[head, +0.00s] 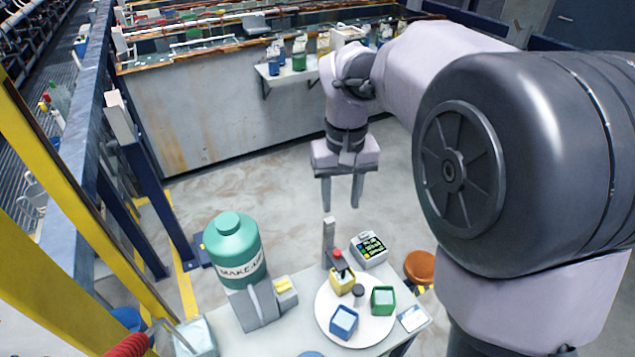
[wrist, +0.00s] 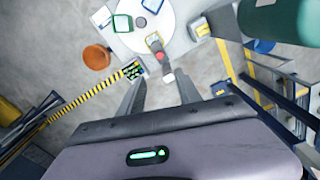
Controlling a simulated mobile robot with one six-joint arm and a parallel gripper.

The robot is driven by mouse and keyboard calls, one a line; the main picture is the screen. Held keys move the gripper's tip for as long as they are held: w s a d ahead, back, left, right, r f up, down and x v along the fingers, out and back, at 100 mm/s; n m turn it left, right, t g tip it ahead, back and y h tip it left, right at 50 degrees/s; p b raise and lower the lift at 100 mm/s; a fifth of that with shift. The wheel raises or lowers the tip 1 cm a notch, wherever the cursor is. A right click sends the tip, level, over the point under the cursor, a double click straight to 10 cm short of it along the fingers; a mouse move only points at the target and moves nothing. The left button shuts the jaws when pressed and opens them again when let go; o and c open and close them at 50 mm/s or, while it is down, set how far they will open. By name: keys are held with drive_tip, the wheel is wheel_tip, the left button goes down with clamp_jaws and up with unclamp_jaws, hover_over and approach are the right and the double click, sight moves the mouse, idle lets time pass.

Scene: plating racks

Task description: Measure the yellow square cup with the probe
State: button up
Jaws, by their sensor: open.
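The yellow square cup (head: 342,282) stands at the back of a round white plate (head: 327,308) on the table. It also shows in the wrist view (wrist: 153,37). A red-and-black probe (head: 338,255) is at its back edge, beside a grey upright post (head: 328,232); I cannot tell whether its tip is inside the cup. The red part also shows in the wrist view (wrist: 160,56). A meter with a lit display (head: 369,247) sits right of the post. My gripper (head: 342,206) is open and empty, fingers pointing down, above and behind the probe.
A blue cup (head: 344,321) and a green cup (head: 383,299) share the plate with a dark knob (head: 358,290). A large teal bottle (head: 233,248) stands left, near a grey block with a yellow top (head: 285,293). An orange stool (head: 420,267) is right of the table.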

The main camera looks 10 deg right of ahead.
sight(337, 252)
wheel_tip(337, 252, down, 17)
drive_tip(key=b, duration=0.6)
drive_tip(key=shift+s, duration=0.1)
drive_tip(key=shift+r, duration=0.1)
drive_tip(key=shift+c, duration=0.4)
clamp_jaws()
drive_tip(key=shift+r, duration=0.1)
